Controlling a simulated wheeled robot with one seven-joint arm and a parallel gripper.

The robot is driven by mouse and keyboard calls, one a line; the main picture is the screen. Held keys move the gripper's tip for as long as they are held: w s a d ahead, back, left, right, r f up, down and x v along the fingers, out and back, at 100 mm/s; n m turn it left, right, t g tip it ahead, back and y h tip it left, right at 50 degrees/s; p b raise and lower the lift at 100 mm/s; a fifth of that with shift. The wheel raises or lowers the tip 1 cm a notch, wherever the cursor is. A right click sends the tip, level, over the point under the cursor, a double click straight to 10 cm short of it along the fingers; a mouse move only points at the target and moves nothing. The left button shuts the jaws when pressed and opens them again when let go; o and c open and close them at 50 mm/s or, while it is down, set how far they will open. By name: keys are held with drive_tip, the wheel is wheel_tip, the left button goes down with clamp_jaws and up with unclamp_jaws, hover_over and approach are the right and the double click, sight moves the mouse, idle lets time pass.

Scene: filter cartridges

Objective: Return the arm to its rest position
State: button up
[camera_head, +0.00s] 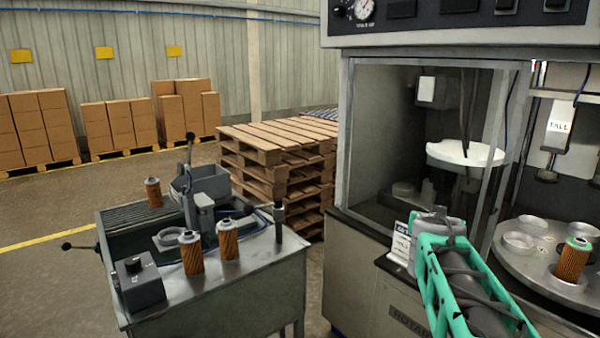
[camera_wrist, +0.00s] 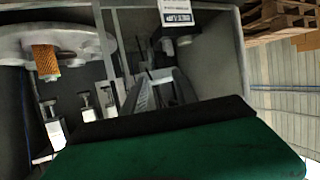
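My green arm (camera_head: 462,285) reaches in from the lower right in the head view, in front of the machine cabinet. Its grey end part (camera_head: 437,222) is near the cabinet's front, and I cannot make out finger tips there. In the wrist view a dark and green part of my arm fills the bottom, and whether the fingers are open or shut does not show clearly. One orange filter cartridge (camera_head: 573,260) with a green top stands in a cup on the round turntable (camera_head: 515,268). It also shows in the wrist view (camera_wrist: 45,62), which looks upside down.
A metal bench (camera_head: 262,285) on the left bears two cartridges (camera_head: 191,252) (camera_head: 228,240) at its front and another (camera_head: 153,192) farther back. A control box (camera_head: 138,283) sits on its corner. A small sign (camera_head: 401,243) stands beside my arm. Stacked pallets (camera_head: 270,150) are behind.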

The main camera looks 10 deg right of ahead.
drive_tip(key=s+a+f+n+g+y+p, duration=0.25)
drive_tip(key=s+a, duration=0.25)
drive_tip(key=a, duration=0.5)
drive_tip(key=s+a+f+n+g+y+p, duration=0.15)
drive_tip(key=s+a+f+y, duration=0.3)
drive_tip(key=a, duration=0.55)
drive_tip(key=s+a+f+n+g+y+p, duration=0.1)
drive_tip(key=s+a+f+n+g+p, duration=0.2)
drive_tip(key=s+a, duration=0.7)
drive_tip(key=s+f, duration=0.2)
drive_tip(key=s, duration=0.2)
drive_tip(key=shift+g, duration=0.4)
drive_tip(key=shift+a, duration=0.1)
